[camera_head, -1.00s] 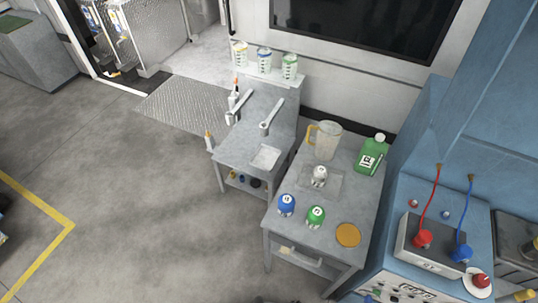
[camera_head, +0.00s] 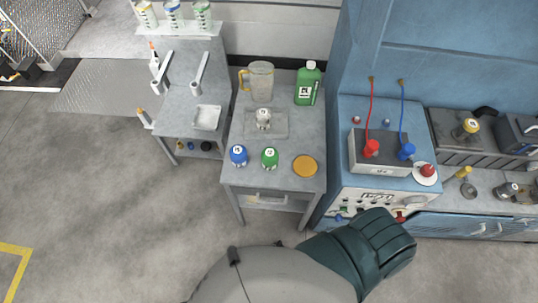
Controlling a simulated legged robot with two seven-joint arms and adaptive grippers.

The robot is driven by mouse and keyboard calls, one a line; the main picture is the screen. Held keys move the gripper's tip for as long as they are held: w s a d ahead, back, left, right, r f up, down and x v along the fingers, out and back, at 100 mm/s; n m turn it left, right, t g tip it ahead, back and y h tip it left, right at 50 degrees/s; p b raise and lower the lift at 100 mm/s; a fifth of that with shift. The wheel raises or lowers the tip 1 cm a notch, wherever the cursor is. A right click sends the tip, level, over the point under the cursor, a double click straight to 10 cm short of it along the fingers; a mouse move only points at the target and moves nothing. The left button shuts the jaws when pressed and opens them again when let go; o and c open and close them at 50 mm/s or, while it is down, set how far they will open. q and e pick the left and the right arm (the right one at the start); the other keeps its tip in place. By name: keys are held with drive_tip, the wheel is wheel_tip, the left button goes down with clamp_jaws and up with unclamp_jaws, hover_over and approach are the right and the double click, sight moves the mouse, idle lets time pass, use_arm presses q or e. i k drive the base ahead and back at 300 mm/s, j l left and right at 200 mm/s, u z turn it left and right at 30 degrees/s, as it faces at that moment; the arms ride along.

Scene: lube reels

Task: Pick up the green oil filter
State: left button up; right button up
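The green oil filter (camera_head: 270,160) stands upright on the front part of the small grey table (camera_head: 289,190), its pale top facing up. It is between the blue filter (camera_head: 238,157) on its left and a round orange disc (camera_head: 305,166) on its right, apart from both. A grey and dark teal part of my own body spans the bottom of the view, in front of the table and clear of the filter.
Behind the green filter, a white filter (camera_head: 263,116) stands in a shallow tray (camera_head: 279,128). A clear jug (camera_head: 261,80) and a green bottle (camera_head: 308,86) stand at the back. A blue bench (camera_head: 355,106) borders the right; a lower grey table (camera_head: 178,122) stands left.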

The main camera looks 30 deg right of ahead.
sight(270, 156)
drive_tip(key=l+z, duration=0.15)
drive_tip(key=z, duration=0.2)
drive_tip(key=l+z, duration=0.2)
drive_tip(key=z, duration=0.15)
drive_tip(key=l+z, duration=0.2)
drive_tip(key=z, duration=0.15)
